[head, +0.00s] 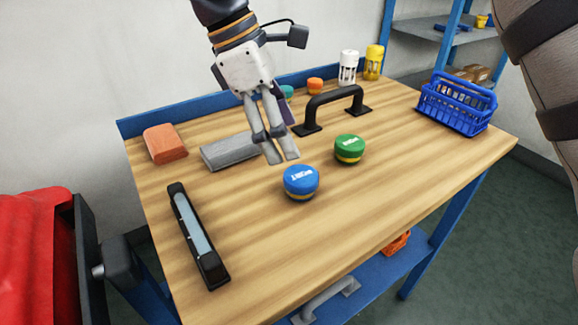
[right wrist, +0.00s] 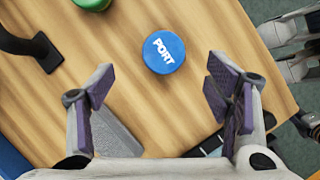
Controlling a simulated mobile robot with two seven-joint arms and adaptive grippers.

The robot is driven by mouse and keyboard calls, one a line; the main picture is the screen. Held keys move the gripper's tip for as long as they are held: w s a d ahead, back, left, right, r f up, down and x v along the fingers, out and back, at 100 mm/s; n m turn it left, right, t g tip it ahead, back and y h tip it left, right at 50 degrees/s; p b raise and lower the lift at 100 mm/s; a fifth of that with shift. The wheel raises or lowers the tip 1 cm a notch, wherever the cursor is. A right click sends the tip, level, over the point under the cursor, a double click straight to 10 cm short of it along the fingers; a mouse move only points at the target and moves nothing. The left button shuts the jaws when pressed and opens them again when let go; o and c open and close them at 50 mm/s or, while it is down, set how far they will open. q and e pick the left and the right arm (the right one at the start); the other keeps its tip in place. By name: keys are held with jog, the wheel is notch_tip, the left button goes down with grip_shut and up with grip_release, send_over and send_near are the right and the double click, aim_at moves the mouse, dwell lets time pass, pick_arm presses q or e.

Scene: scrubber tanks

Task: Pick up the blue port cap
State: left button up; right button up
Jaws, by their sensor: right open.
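The blue port cap (head: 301,182) is a round blue lid with white lettering and a yellow band low on its side. It lies flat on the wooden table (head: 370,215). In the right wrist view the cap (right wrist: 163,52) reads "PORT" and shows ahead of the fingers, between their lines. My right gripper (head: 281,158) is open and empty, pointing down above the table, just behind and left of the cap in the head view. Nothing hides the cap. Grey fingers at the right edge of the right wrist view look like my left gripper (right wrist: 296,50), only partly visible.
A similar green cap (head: 349,149) lies right of the blue one. A black handle (head: 335,100), a grey block (head: 228,151), an orange sponge-like block (head: 165,143) and a black-framed level-like bar (head: 197,235) stand around. A blue basket (head: 457,104) is at right. The table's front is clear.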

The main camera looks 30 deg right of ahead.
aim_at(302, 175)
jog(key=x, duration=0.9)
jog(key=shift+s+a+f, duration=0.2)
jog(key=shift+f, duration=0.05)
jog(key=c, duration=1)
